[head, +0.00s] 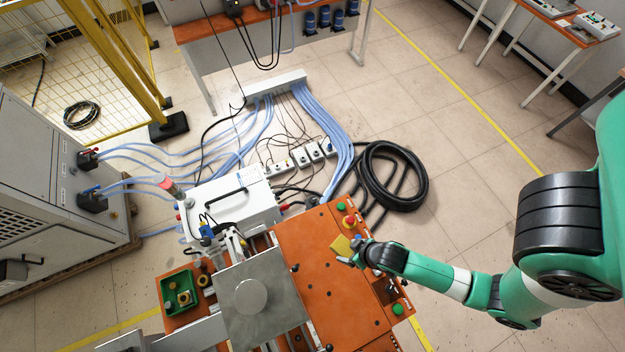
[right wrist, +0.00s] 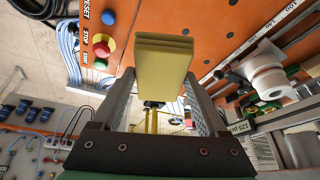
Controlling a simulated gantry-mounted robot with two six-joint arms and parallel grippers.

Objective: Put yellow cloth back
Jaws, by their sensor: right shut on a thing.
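The yellow cloth (head: 340,245) shows as a small flat yellow patch over the right edge of the orange bench top. In the right wrist view the cloth (right wrist: 161,62) looks like a thick folded block between the two fingers, its far end reaching past the fingertips. My right gripper (head: 354,253) comes in from the right and is shut on the cloth, close to the bench's buttons. Whether the cloth touches the bench top cannot be told. My left gripper is not in view.
A red stop button (head: 349,220) and a green button (head: 398,310) sit on the orange bench (head: 320,285). A metal plate (head: 262,290) with a round boss covers its left part. A green tray (head: 180,292) stands further left. A black hose coil (head: 392,178) lies on the floor behind.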

